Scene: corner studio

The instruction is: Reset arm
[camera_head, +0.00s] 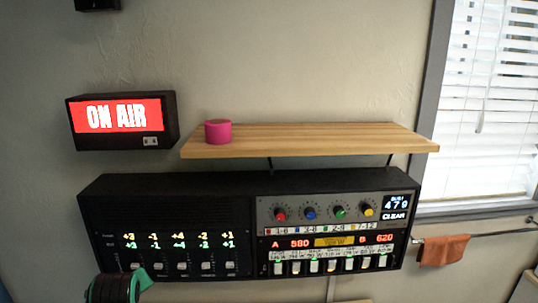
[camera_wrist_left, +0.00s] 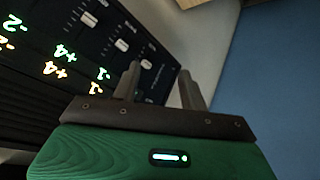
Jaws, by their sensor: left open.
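In the head view, part of my left arm's end (camera_head: 118,290), black with a green band, shows at the lower left, in front of the console's lower left corner. Its fingertips are not clear there. In the left wrist view, my left gripper (camera_wrist_left: 162,82) has its two grey fingers apart with nothing between them. The black console (camera_wrist_left: 125,40) with switches and lit numbers lies close beyond the fingers; I cannot tell whether they touch it. My right gripper is in neither view.
The wall console (camera_head: 250,182) carries coloured knobs, switches and displays. Above it is a wooden shelf (camera_head: 310,140) with a pink cylinder (camera_head: 218,131). An ON AIR sign (camera_head: 118,118) hangs at the left. An orange cloth (camera_head: 444,250) hangs on a rail by the window at the right.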

